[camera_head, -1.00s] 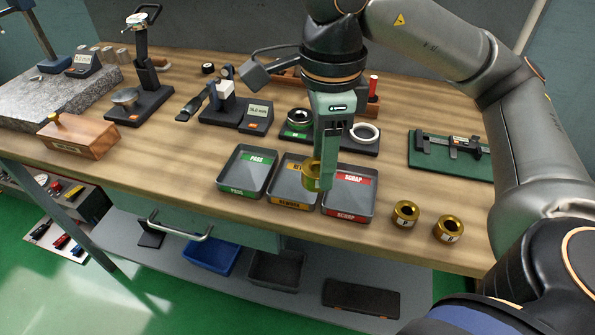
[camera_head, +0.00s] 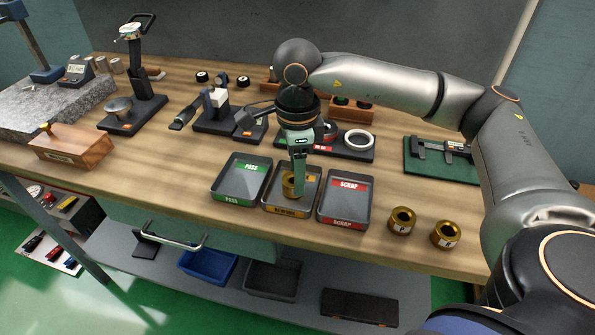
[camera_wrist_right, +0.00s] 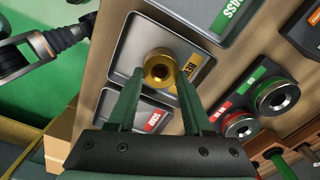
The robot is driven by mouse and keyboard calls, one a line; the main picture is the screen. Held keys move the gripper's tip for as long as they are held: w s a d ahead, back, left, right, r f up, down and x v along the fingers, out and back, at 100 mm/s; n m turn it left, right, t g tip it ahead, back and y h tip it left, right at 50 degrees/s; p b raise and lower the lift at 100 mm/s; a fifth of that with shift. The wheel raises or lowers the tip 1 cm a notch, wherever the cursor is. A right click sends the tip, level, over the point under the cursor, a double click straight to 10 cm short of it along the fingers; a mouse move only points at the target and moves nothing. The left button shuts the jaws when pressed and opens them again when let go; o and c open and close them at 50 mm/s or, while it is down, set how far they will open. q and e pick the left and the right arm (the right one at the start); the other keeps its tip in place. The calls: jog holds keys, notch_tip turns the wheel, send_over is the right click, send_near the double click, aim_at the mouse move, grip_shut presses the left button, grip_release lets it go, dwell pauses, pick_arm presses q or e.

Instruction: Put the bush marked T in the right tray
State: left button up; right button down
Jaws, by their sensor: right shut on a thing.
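My right gripper (camera_head: 297,185) is shut on a brass bush (camera_head: 290,187) at the middle tray, whose front label reads REWORK (camera_head: 287,210). The wrist view also shows the bush (camera_wrist_right: 160,66) at my right fingertips, over that tray's floor. I cannot tell whether the bush touches the floor, and its mark is not readable. The PASS tray (camera_head: 232,200) is on the left and the SCRAP tray (camera_head: 342,222) on the right; both look empty. Two more brass bushes, a nearer-left one (camera_head: 402,221) and a right one (camera_head: 445,235), stand right of the trays, letters too small to read. My left gripper is out of view.
Behind the trays is a dark stand with ring gauges (camera_head: 358,140). A green mat (camera_head: 440,172) with a caliper lies at the right. A wooden box (camera_head: 72,150) and a dial stand (camera_head: 133,115) are at the left. The bench front left of the trays is clear.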

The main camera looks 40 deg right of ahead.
jog(key=shift+f, duration=0.25)
jog(key=shift+c, duration=1.6)
grip_release()
jog(key=shift+r, duration=0.1)
